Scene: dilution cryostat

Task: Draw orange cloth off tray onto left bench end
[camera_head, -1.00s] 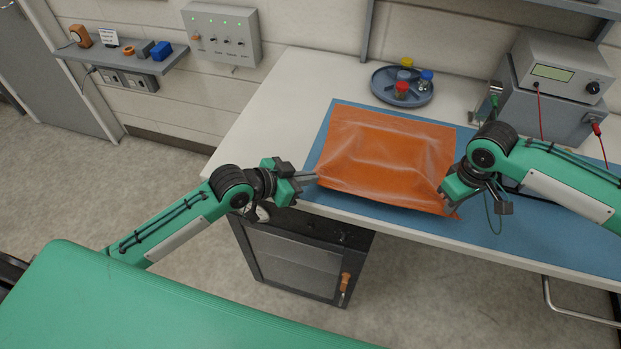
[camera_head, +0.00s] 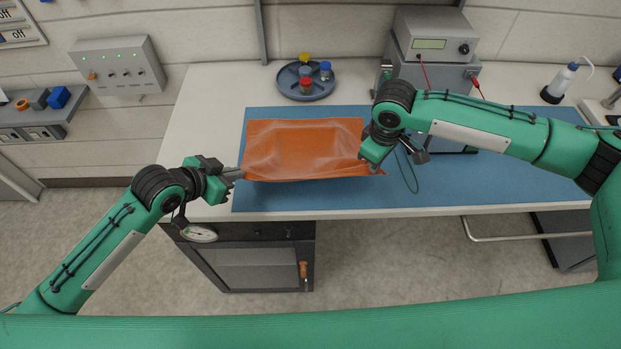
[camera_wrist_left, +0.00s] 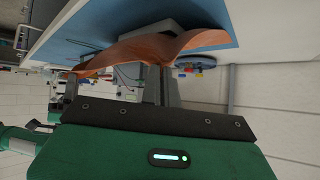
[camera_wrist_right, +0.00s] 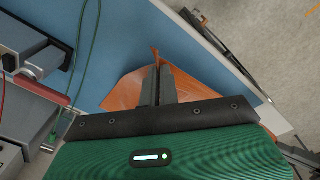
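The orange cloth (camera_head: 305,145) is spread and creased over the blue mat on the bench, with a raised shape under it. My left gripper (camera_head: 238,173) is shut on its left front corner. In the left wrist view the cloth (camera_wrist_left: 150,50) is lifted at the fingers (camera_wrist_left: 160,80), and a grey flat-sided thing (camera_wrist_left: 152,32), perhaps the tray, shows beneath it. My right gripper (camera_head: 372,168) is shut on the right front corner, where the right wrist view shows the cloth (camera_wrist_right: 125,92) pinched up. The left bench end (camera_head: 200,115) is bare and pale.
A round grey-blue dish (camera_head: 306,87) with several coloured-capped jars stands behind the cloth. A grey instrument (camera_head: 432,45) with red leads stands behind my right arm. A wash bottle (camera_head: 560,82) is at the back right. A dark cabinet (camera_head: 255,262) is under the bench.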

